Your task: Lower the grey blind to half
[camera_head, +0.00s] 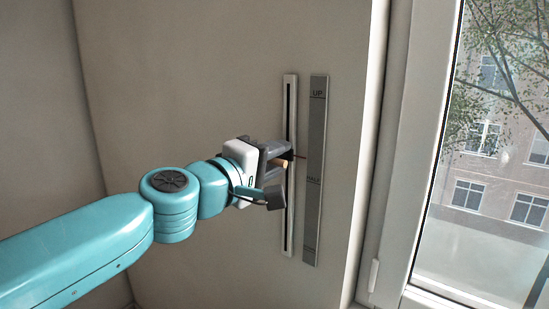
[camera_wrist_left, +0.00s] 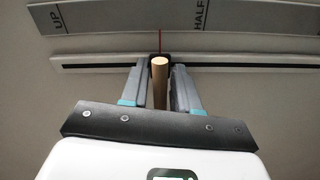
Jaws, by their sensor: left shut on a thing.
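A slim white slider track (camera_head: 288,225) runs upright on the wall, with a dark slot along it. Beside it on the right is a grey scale strip (camera_head: 315,215), marked UP near the top and HALF near the middle. My left gripper (camera_head: 282,170) is shut on a round wooden knob (camera_wrist_left: 159,82) that sticks out from the track. A thin red pointer (camera_wrist_left: 160,42) at the knob lies between UP and HALF, closer to HALF. The grey blind is not seen in the visible part of the window. My right gripper is not in view.
A white-framed window (camera_head: 397,150) stands at the right, with a building and tree branches outside. The wall corner juts out between the scale strip and the window. The plain wall (camera_head: 190,70) around my left arm is clear.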

